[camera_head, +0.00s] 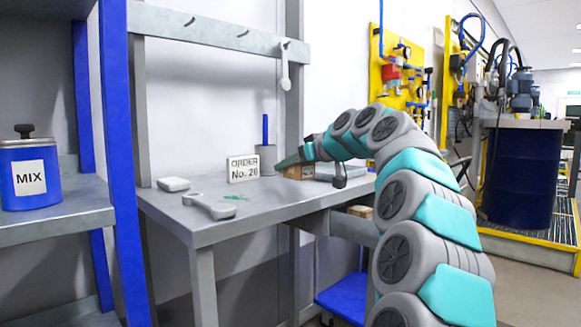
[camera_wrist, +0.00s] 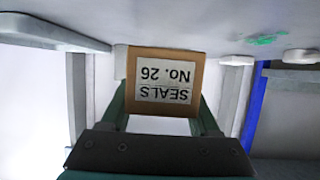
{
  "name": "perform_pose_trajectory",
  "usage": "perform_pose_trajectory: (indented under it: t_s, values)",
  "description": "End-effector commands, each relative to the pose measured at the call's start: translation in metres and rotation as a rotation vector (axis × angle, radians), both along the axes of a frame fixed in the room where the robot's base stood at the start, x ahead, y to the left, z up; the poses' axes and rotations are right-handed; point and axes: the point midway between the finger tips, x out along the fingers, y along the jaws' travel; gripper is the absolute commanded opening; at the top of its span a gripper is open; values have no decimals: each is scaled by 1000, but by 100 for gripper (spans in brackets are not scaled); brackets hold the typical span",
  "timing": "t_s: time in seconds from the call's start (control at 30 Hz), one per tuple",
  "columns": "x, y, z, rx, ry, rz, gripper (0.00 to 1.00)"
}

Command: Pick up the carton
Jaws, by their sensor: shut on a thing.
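The brown carton (camera_wrist: 128,70) with a white label reading "SEALS No. 26" shows upside down in the wrist view. My gripper (camera_wrist: 162,105) has its two green fingers shut on the carton's sides. In the head view the carton (camera_head: 297,173) is at the back of the grey workbench (camera_head: 255,217), partly hidden by my gripper (camera_head: 290,161). It is at or very near the bench top; I cannot tell whether it touches.
An order sign (camera_head: 243,169) and a grey cup (camera_head: 267,158) stand left of the carton. A wrench-like grey tool (camera_head: 209,206) and a small white object (camera_head: 173,184) lie farther left. A blue shelf rack (camera_head: 119,150) stands left.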

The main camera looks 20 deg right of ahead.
Motion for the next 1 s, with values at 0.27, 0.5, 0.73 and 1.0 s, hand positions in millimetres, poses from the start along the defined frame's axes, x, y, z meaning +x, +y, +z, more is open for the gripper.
perform_pose_trajectory:
  t_s: [0.27,0.5,0.73,1.0]
  values:
    - [-49,17,6,-1,-2,3,7]
    - [-83,28,9,0,-2,0,7]
    - [-103,35,10,-1,0,1,7]
    - [-107,36,10,-1,1,0,7]
